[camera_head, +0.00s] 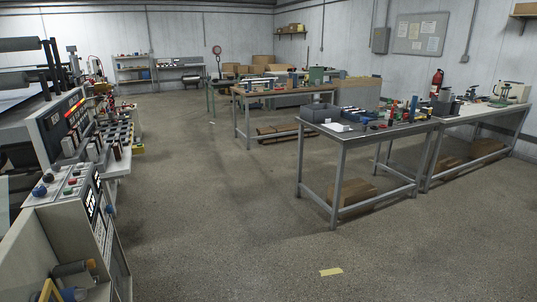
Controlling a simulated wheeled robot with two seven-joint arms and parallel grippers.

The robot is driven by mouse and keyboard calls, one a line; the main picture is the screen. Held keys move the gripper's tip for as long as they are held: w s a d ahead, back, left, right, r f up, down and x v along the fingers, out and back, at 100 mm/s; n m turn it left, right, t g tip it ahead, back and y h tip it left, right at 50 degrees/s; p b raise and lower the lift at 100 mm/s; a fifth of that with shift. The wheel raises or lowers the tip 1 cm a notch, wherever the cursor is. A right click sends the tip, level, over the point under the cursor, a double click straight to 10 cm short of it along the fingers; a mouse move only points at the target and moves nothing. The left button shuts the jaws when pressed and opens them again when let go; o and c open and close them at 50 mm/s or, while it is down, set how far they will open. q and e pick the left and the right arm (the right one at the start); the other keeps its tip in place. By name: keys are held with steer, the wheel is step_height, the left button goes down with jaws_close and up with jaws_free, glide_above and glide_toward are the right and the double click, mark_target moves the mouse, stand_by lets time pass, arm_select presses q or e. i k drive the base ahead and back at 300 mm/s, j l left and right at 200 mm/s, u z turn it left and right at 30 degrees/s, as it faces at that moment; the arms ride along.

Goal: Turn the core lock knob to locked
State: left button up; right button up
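I cannot pick out the core lock knob for certain. A control console (70,184) at the left edge has a sloped top with several small knobs and buttons, among them a dark blue knob (48,177) and a red one. Their labels are too small to read. Behind it stands a coating machine (50,128) with a dark panel of lit red and yellow displays, and grey rollers (18,44) above. Neither of my grippers shows in the head view.
A grey metal table (340,139) with tools and bins stands at right centre, and a pale-topped bench (490,112) joins it on the right. Another workbench (280,91) is farther back. Open concrete floor (220,200) lies between the machine and tables, with a yellow floor mark (331,272).

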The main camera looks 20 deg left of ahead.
mark_target(39, 191)
steer(key=i+j+u, duration=0.15)
steer(key=i+u, duration=0.25)
steer(key=i+j+u, duration=0.1)
steer(key=i+u, duration=0.5)
steer(key=u, duration=0.25)
steer(key=i+u, duration=0.25)
steer(key=i, duration=0.4)
steer(key=i+l+u, duration=0.3)
steer(key=i, duration=0.3)
